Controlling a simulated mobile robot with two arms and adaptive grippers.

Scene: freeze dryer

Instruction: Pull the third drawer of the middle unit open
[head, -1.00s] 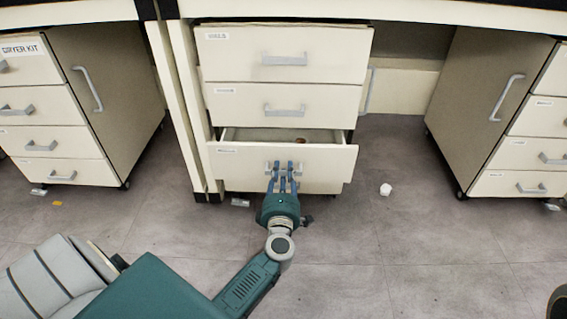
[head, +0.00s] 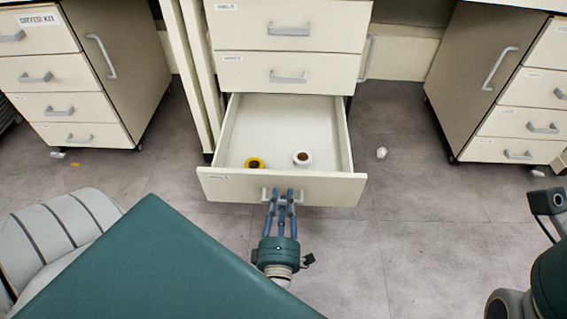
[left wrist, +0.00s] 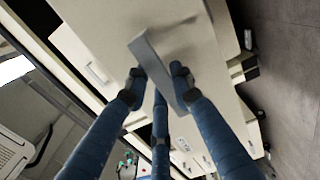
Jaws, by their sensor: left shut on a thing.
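The third drawer (head: 225,187) of the middle unit (head: 290,62) is pulled well out in the head view, its inside showing. A yellow ring-shaped item (head: 254,163) and a white one with a brown centre (head: 302,158) lie in it near the front. My left gripper (head: 282,198) is at the drawer's front, shut on its grey handle (head: 265,193). In the left wrist view the fingers (left wrist: 158,88) close around the handle bar (left wrist: 150,62). The two drawers above are closed. At the right edge, part of my right arm shows, its fingertips out of clear view.
A closed drawer unit labelled DRYER KIT (head: 75,85) stands on the left, another unit (head: 500,85) on the right. A small white object (head: 381,153) lies on the floor right of the open drawer. Floor in front is mostly clear.

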